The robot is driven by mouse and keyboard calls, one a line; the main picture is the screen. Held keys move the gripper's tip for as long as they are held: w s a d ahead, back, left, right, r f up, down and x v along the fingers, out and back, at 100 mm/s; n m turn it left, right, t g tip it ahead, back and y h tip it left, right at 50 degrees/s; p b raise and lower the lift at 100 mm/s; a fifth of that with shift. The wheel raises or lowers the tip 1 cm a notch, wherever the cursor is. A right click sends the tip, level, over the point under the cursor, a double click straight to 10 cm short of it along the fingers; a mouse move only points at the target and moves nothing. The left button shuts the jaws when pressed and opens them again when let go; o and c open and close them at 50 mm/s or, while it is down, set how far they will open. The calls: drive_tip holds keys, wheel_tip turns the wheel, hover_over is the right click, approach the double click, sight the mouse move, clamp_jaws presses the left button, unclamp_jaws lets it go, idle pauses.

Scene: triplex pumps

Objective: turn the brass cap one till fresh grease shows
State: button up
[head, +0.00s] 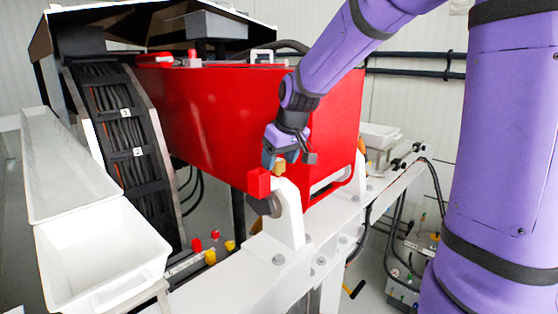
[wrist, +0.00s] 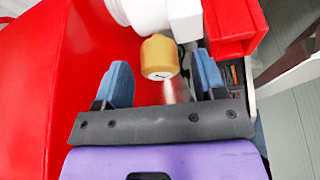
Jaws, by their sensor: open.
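The brass cap (wrist: 159,56) is a short yellow-tan cylinder below a white fitting (wrist: 146,14) in the wrist view. A small dark mark shows on its pale end face. In the head view the cap (head: 279,168) is a small yellow patch beside a red block (head: 259,182). My gripper (wrist: 162,72) is open, with one blue finger left of the cap and one right of it. Gaps show between the cap and both fingers. In the head view my gripper (head: 270,158) is at the cap, and its fingers partly overlap. No grease can be made out.
The big red housing (head: 225,110) stands close behind my gripper. The red block (wrist: 232,22) is close to the right finger. A white upright bracket (head: 288,215) rises from the white beam (head: 240,280). White bins (head: 102,262) stand at left.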

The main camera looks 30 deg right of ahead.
drive_tip(key=shift+w+f, duration=0.1)
drive_tip(key=shift+f, duration=0.25)
drive_tip(key=shift+c, duration=0.5)
drive_tip(key=c, duration=0.8)
drive_tip(key=shift+m, duration=0.3)
drive_tip(key=m+h, duration=0.2)
drive_tip(key=m, duration=0.3)
drive_tip(key=shift+a, duration=0.1)
drive_tip(key=m+h, duration=0.1)
drive_tip(key=m, duration=0.1)
drive_tip(key=m+g, duration=0.1)
drive_tip(key=m, duration=0.2)
drive_tip(key=shift+h, duration=0.4)
drive_tip(key=shift+w+m, duration=0.1)
drive_tip(key=shift+m, duration=0.2)
